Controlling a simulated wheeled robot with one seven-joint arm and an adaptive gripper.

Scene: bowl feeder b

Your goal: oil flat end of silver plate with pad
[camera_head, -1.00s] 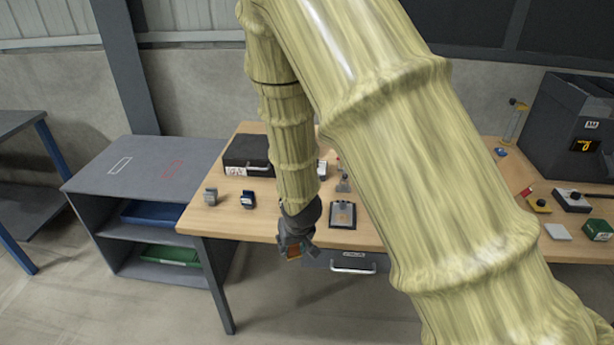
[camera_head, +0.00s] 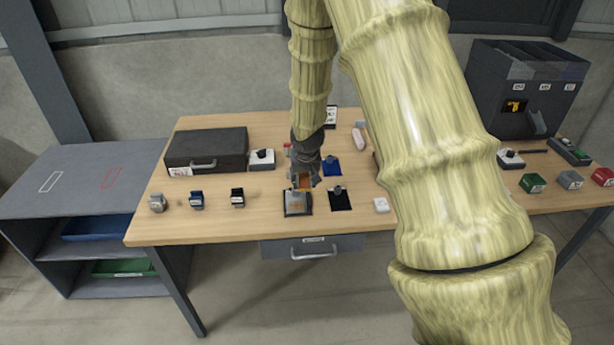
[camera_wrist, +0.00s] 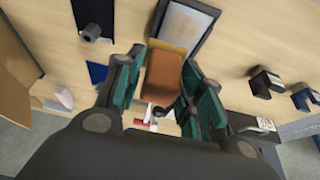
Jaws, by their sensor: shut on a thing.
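My gripper (camera_head: 304,183) is shut on a brown pad (camera_wrist: 164,78) with an orange-yellow band at its far end. The pad also shows as a small orange patch in the head view (camera_head: 305,181). The silver plate (camera_head: 296,203) lies in a dark frame on the table, just below and in front of my gripper. In the wrist view the silver plate (camera_wrist: 184,27) is just beyond the pad's banded end. I cannot tell whether the pad touches it. My gripper hides the plate's back edge in the head view.
A black stand (camera_head: 339,199) is close to the plate's right, with a white block (camera_head: 381,205) beyond. Small clamp-like items (camera_head: 237,198) stand to the left. A black case (camera_head: 206,150) lies behind them. Bare wood (camera_head: 265,215) lies left of the plate.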

